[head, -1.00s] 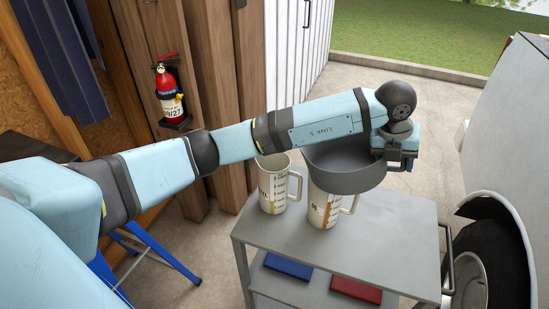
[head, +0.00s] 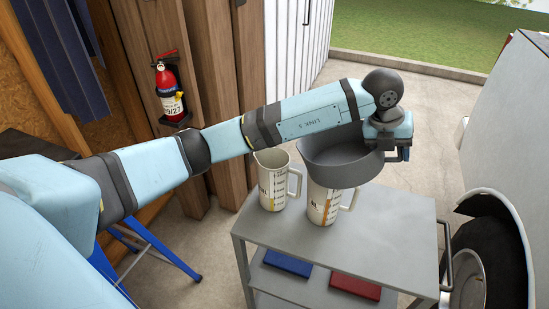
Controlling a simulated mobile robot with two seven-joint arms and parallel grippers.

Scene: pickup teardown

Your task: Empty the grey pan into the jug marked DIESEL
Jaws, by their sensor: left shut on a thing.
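The grey pan (head: 340,170) is in my left gripper (head: 390,150), held at its right side above the cart. My gripper is shut on it; the fingers are mostly hidden. The pan hangs over the right jug (head: 322,206) and covers its mouth. A second jug (head: 272,186) stands just to the left, with its mouth open and clear. Both are white with handles on the right and partly visible markings. I cannot read which one says DIESEL. The pan looks slightly tilted, and its contents are not visible. My right gripper is not in view.
The grey cart (head: 370,235) has a clear top right of the jugs. A blue item (head: 287,264) and a red item (head: 355,286) lie on its lower shelf. A vehicle wheel (head: 490,250) stands close on the right. A fire extinguisher (head: 169,90) hangs at the back left.

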